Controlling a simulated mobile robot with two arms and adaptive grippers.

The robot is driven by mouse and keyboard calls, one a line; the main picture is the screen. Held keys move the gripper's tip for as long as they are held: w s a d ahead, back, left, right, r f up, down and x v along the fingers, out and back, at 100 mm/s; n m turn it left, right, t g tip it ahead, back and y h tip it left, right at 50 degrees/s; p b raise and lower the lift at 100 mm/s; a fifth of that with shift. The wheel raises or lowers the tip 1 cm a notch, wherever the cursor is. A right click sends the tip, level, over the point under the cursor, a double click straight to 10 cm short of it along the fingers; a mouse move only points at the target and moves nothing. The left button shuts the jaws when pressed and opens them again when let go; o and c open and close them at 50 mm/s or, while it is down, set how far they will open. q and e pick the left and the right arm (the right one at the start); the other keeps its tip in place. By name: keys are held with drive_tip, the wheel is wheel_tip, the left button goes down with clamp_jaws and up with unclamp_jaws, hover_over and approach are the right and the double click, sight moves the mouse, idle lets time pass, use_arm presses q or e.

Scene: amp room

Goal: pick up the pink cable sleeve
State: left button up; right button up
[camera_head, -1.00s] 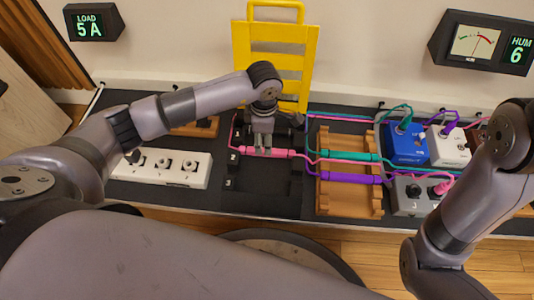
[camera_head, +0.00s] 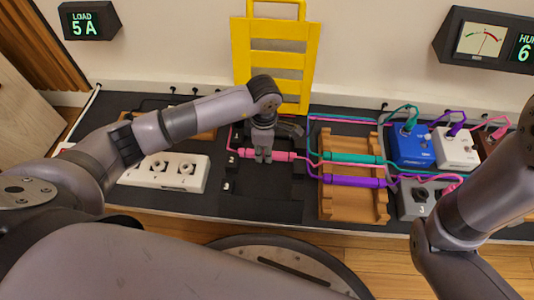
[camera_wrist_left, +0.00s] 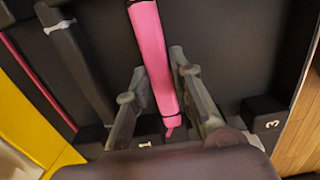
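The pink cable sleeve (camera_head: 284,155) lies across the dark rack in the middle of the platform, on a thin pink cable. My left gripper (camera_head: 263,158) is over it, pointing down. In the left wrist view the pink sleeve (camera_wrist_left: 152,45) runs between the two fingers of my left gripper (camera_wrist_left: 160,75), with one finger on each side. A gap shows beside the sleeve, so the fingers look open around it. In the head view the fingers hide the sleeve's middle. My right arm is at the right edge; its gripper is not in view.
A teal sleeve (camera_head: 345,158) and a purple sleeve (camera_head: 350,182) lie across a wooden rack (camera_head: 352,205) to the right. Blue (camera_head: 410,148) and white (camera_head: 456,149) pedals stand farther right. A yellow frame (camera_head: 275,62) rises behind; a white power strip (camera_head: 160,174) lies left.

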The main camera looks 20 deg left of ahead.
use_arm(q)
clamp_jaws()
